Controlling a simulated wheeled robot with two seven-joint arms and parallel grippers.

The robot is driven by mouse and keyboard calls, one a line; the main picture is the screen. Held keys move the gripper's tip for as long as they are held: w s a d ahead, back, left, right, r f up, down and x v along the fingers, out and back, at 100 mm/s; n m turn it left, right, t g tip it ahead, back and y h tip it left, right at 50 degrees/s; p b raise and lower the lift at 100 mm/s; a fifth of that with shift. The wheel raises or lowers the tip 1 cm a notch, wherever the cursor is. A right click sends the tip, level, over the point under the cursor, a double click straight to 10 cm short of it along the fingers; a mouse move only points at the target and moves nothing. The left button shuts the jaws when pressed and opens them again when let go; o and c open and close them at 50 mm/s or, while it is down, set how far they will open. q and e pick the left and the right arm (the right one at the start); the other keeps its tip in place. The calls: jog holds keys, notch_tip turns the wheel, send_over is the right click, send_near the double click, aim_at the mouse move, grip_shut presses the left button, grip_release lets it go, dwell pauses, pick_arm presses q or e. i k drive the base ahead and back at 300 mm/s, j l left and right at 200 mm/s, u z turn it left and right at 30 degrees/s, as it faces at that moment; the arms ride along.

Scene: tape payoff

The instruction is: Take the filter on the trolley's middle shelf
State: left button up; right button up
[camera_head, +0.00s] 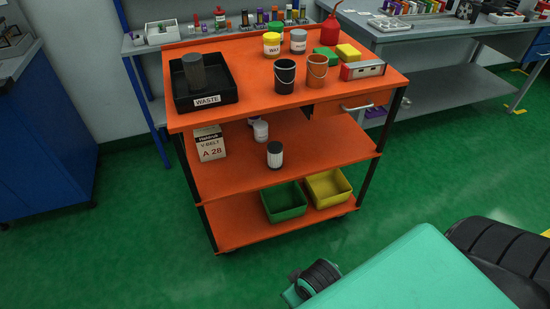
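The orange trolley (330,150) stands in the middle of the view, with its middle shelf (234,170) open at the front. A small cylinder with a dark body and a pale end (275,154), which looks like the filter, stands upright near that shelf's front edge. A white container (261,131) stands behind it, partly hidden under the top. A V-belt box (210,145) marked "A 28" stands on the shelf's left side. Neither of my grippers is in view.
The trolley's top holds a black waste tray (231,93) with a dark grey cylinder (194,72) in it, plus several cans. A green bin (284,202) and a yellow bin (328,187) sit on the bottom shelf. The green floor (130,230) in front is clear at left.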

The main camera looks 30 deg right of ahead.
aim_at(274, 149)
jog(key=z, duration=1.1)
